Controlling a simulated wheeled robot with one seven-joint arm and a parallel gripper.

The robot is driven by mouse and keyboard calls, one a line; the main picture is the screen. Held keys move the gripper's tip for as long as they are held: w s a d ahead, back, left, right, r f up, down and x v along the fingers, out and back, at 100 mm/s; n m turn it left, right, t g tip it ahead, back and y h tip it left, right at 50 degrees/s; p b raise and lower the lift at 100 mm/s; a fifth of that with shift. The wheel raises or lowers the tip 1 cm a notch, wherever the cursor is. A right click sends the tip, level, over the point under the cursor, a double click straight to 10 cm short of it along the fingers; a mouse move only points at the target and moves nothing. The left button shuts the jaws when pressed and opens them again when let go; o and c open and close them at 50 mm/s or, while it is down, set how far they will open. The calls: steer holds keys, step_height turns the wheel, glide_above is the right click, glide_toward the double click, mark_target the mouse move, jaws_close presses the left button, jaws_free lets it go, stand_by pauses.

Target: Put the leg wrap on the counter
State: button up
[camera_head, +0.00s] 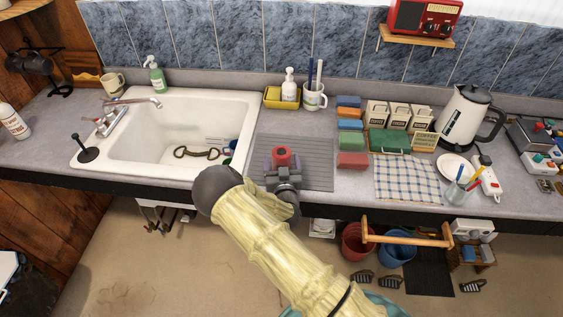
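A red roll with a dark hole in its middle (283,154), which looks like the leg wrap, is between the fingers of my gripper (283,168). The fingers sit against its left and right sides, so the gripper appears shut on it. Both are over the grey ribbed mat (315,175) on the grey counter (225,190), right of the sink. I cannot tell whether the roll touches the mat. My gripper hides the roll's lower part.
The white sink (125,150) is to the left. Folded coloured blocks (351,141), a checked cloth (405,180) and a kettle (463,118) stand to the right. A yellow caddy (281,98) and a brush mug (314,98) are behind. The counter's front-left strip is clear.

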steer(key=shift+s+r, duration=0.1)
steer(key=shift+s, duration=0.35)
steer(key=s+d+b, duration=0.2)
steer(key=s+b, duration=0.2)
steer(key=s, duration=0.7)
steer(key=shift+b, duration=0.3)
